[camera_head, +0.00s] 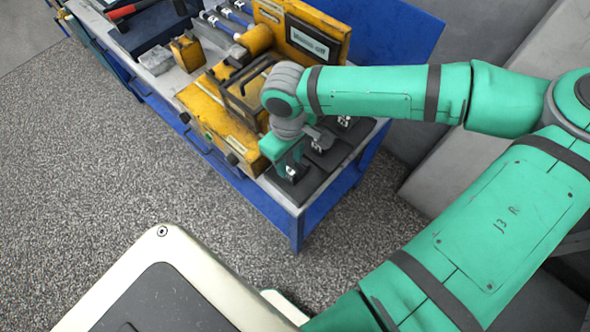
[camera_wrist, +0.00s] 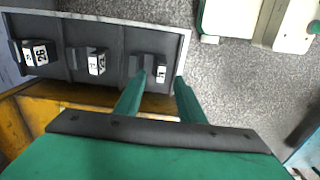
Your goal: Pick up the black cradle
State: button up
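Three dark stations lie in a row at the table's near right corner, and I cannot tell for sure which part is the black cradle. In the wrist view each station carries a small dark block with a white number label: the end block (camera_wrist: 161,71), the middle block (camera_wrist: 97,62) and the far-left block (camera_wrist: 38,52), marked 26. My gripper (camera_wrist: 162,80) is open, its two green fingers apart on either side of the end block's label. Contact is not clear. In the head view my gripper (camera_head: 287,168) points down over the nearest black pad (camera_head: 302,186) and partly hides it.
The blue table (camera_head: 297,222) has its front edge close beside my gripper. A yellow machine (camera_head: 215,118) stands directly left of the pads. A yellow panel with a screen (camera_head: 318,42) and a red-handled tool (camera_head: 122,11) are farther back. The speckled floor is clear.

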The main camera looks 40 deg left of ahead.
aim_at(291, 170)
jog(key=shift+f, duration=2.8)
jog(key=shift+d, duration=0.1)
grip_shut()
